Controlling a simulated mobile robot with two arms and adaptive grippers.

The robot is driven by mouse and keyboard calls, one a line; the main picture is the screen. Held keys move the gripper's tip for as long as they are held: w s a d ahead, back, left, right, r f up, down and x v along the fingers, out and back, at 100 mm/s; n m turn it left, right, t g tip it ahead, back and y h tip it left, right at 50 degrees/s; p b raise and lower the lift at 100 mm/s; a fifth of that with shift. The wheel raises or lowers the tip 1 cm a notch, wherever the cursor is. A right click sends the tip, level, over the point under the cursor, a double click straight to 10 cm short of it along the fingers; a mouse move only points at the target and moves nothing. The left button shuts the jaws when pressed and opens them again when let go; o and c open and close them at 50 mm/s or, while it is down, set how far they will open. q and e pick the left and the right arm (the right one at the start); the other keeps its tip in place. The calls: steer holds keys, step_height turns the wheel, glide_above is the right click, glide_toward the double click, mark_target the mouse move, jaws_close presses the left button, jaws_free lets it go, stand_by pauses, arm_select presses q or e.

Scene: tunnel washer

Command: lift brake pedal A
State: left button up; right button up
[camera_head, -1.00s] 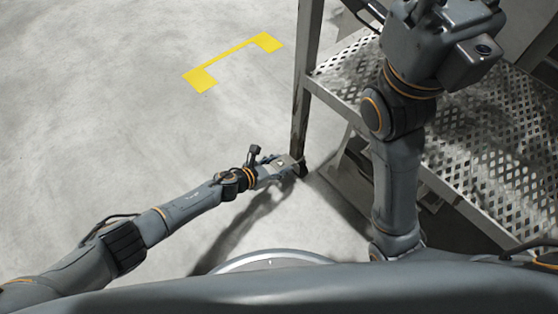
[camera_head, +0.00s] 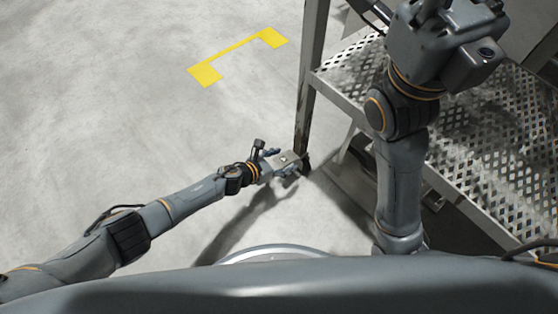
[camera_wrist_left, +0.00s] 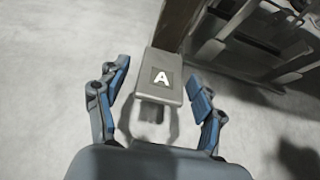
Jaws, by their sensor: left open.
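Brake pedal A is a grey rectangular plate with a white "A" on a dark square (camera_wrist_left: 161,78), in the middle of the left wrist view. In the head view the pedal (camera_head: 289,158) is small, beside the foot of the dark metal post. My left gripper (camera_wrist_left: 158,86) is open, with one blue-padded finger on each side of the pedal and gaps to both sides. It also shows in the head view (camera_head: 283,164) low by the post. I cannot tell its exact height against the plate. My right gripper (camera_head: 449,8) is cut off at the top edge.
A perforated metal platform (camera_head: 490,150) with a steel edge fills the right, behind my right arm. The rusty post (camera_head: 311,80) stands close beyond the left gripper. Bare concrete floor (camera_head: 110,110) with a yellow marking (camera_head: 238,50) lies open to the left.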

arm_select(q)
steer(key=shift+s+a+r, duration=0.15)
steer(key=shift+a+r, duration=0.05)
steer(key=shift+a, duration=0.2)
steer(key=v, duration=1.1)
steer(key=shift+d, duration=0.1)
